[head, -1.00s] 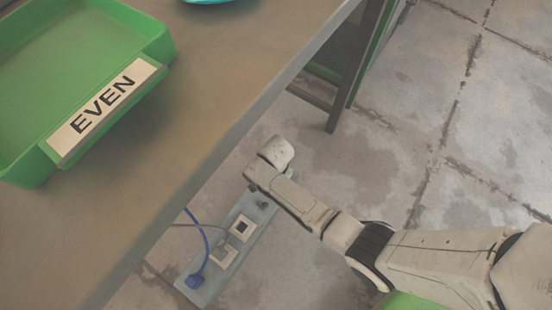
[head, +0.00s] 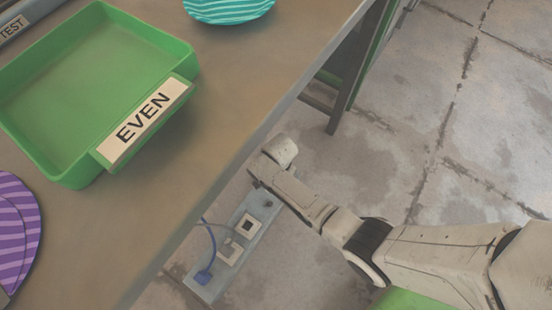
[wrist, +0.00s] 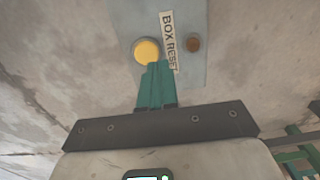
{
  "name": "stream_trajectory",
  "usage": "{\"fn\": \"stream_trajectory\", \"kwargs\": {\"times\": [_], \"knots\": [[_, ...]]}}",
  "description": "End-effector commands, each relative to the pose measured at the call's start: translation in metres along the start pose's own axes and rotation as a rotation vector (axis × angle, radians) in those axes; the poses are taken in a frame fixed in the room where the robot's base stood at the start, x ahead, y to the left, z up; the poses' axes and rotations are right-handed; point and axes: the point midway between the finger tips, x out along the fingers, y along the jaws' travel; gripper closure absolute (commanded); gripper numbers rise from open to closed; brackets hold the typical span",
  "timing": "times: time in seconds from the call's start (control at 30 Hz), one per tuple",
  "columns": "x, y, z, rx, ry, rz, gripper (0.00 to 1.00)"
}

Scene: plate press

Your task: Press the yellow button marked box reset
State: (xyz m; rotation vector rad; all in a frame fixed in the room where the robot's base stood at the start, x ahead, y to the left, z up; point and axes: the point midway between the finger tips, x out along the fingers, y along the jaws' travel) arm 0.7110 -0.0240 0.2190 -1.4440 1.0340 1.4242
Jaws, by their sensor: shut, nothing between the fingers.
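The yellow button (wrist: 147,51) is round and sits on a grey-blue panel (wrist: 190,15) in the wrist view. A pale label (wrist: 168,38) reading BOX RESET is beside it on the right. My gripper (wrist: 157,65) has teal fingers, shut together and empty. The fingertips overlap the button's lower right edge in the picture. I cannot tell whether they touch it. In the head view my arm reaches down beside the table, and its fingers and the button do not show there.
A small brown knob (wrist: 193,44) is right of the label. In the head view, a green EVEN tray (head: 68,165), a striped teal plate (head: 229,10) and purple striped plates (head: 18,225) are on the table (head: 225,90). A grey socket strip (head: 215,285) with blue cable is below.

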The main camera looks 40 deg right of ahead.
Motion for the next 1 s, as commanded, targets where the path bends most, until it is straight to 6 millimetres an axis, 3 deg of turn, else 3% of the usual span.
{"fn": "stream_trajectory", "kwargs": {"times": [0.03,0.2,0.43,0.63,1.0], "knots": [[-0.016,-0.001,-0.004,0.000,0.002,-0.004,1.00],[-0.055,-0.003,-0.003,-0.003,0.003,-0.006,1.00],[-0.094,-0.004,-0.003,-0.003,0.004,-0.006,1.00],[-0.108,-0.004,-0.003,-0.003,0.004,-0.005,1.00],[-0.109,-0.004,-0.003,-0.003,0.004,-0.005,1.00]]}}
